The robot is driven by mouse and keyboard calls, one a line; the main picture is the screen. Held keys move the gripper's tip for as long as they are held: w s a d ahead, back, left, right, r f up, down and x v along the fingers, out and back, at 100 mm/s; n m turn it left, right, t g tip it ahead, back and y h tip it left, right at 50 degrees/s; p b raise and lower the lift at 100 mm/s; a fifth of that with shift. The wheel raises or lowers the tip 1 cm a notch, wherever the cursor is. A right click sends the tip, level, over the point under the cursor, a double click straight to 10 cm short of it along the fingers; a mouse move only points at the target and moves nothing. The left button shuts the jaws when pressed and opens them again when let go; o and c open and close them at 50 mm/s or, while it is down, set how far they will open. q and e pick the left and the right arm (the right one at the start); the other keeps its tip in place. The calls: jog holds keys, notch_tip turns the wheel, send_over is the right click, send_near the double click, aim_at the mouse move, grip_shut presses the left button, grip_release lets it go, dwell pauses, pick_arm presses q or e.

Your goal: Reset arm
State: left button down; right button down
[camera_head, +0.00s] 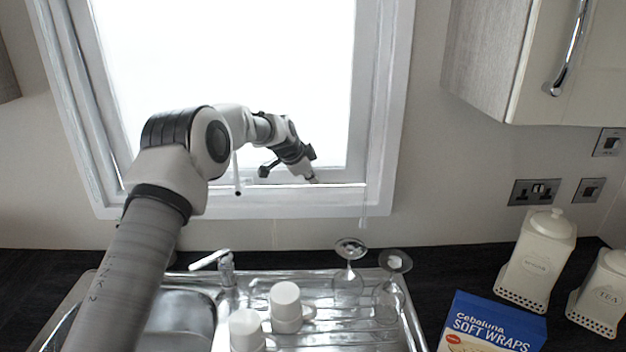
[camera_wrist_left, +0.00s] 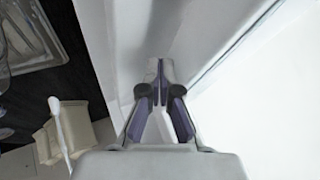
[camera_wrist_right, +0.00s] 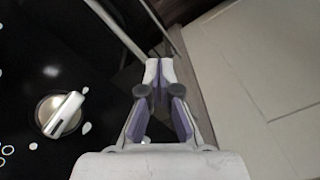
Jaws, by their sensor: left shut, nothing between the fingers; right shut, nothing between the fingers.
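My left arm reaches up from the lower left in the head view, across the sink and in front of the window. My left gripper (camera_head: 313,179) is at the window's lower frame, above the drainer; I cannot tell whether it touches. In the left wrist view its fingertips (camera_wrist_left: 160,68) are together with nothing between them. My right gripper (camera_wrist_right: 158,70) shows only in the right wrist view. It is shut and empty, beside a black panel with a silver knob (camera_wrist_right: 60,114) and a pale cabinet front (camera_wrist_right: 280,65).
A steel sink and drainer (camera_head: 330,338) holds white mugs (camera_head: 286,305) and upturned glasses (camera_head: 350,250). A tap (camera_head: 226,270) stands behind. A blue soft wraps box (camera_head: 492,322) and cream canisters (camera_head: 538,258) stand at right. A wall cabinet (camera_head: 500,60) hangs upper right.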

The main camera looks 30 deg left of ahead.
pick_arm(q)
jog(key=d+v, duration=0.1)
jog(key=v, duration=1)
jog(key=shift+a, duration=0.45)
jog(key=shift+r, duration=0.2)
